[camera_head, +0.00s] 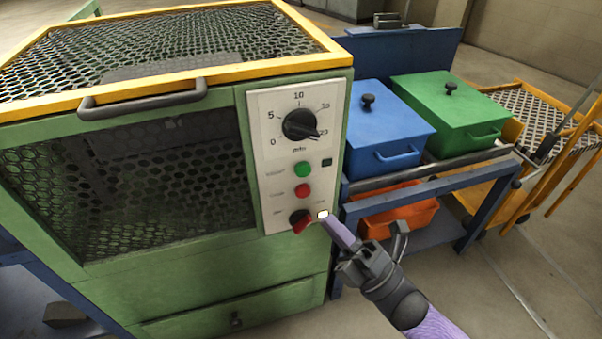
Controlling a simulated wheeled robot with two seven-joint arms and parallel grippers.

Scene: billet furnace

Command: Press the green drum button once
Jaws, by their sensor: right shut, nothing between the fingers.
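The green button (302,169) sits on the white control panel (265,170) at the front right of the green machine (200,262). A red button (302,190) is right below it, and a black and red knob (300,219) is lower still. My right gripper (324,216) is shut and empty. Its light tip is below and right of the green button, beside the knob and near the panel's lower right edge. I cannot tell whether the tip touches the panel. My left gripper is not in view.
A large black dial (300,124) is above the buttons. The machine has a yellow-framed mesh lid with a grey handle (143,98). Blue (385,125) and green (448,112) lidded boxes stand on a blue stand to the right, with an orange bin (398,212) below.

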